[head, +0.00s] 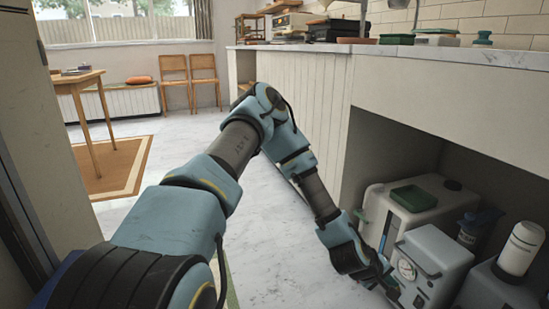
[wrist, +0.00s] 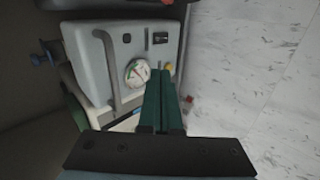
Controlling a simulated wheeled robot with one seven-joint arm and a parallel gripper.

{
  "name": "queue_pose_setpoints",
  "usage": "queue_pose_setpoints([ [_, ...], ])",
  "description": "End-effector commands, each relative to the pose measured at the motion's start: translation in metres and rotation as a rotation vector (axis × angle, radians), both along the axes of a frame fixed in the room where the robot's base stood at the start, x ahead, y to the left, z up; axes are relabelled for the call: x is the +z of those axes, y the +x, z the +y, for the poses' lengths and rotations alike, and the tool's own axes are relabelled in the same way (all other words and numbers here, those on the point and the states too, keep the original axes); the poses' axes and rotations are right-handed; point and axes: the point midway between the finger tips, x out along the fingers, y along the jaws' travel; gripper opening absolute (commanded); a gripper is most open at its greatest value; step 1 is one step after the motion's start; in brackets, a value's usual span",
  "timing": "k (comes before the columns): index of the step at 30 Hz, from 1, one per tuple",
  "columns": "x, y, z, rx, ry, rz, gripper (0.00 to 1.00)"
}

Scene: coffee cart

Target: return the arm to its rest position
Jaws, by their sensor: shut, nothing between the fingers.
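My arm (head: 235,145) reaches forward and bends down to the right, toward the open bay under the counter. My gripper (head: 388,278) is low, at the front of a small grey machine (head: 440,252) with a round gauge (head: 407,269). In the wrist view the two green fingers of my gripper (wrist: 162,78) lie together, with nothing between them. They point toward the same machine (wrist: 90,60), beside its gauge (wrist: 138,72). I cannot tell whether the fingertips touch the machine.
A cream machine (head: 402,222) with a green tray (head: 413,198) stands behind the grey one. A white bottle (head: 522,248) is at right. The counter (head: 400,52) overhangs the bay. The floor (head: 265,245) beside my arm is clear. A table (head: 80,77) and chairs (head: 205,68) are far left.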

Motion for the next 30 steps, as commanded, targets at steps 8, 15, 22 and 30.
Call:
queue_pose_setpoints([
  [8, 0.041, 0.055, 0.094, -0.178, 0.233, -0.136, 0.0],
  [15, 0.096, 0.089, 0.203, -0.266, 0.467, -0.187, 0.0],
  [22, 0.162, 0.091, 0.308, -0.275, 0.653, -0.168, 0.0],
  [30, 0.219, 0.062, 0.388, -0.249, 0.755, -0.107, 0.0],
])
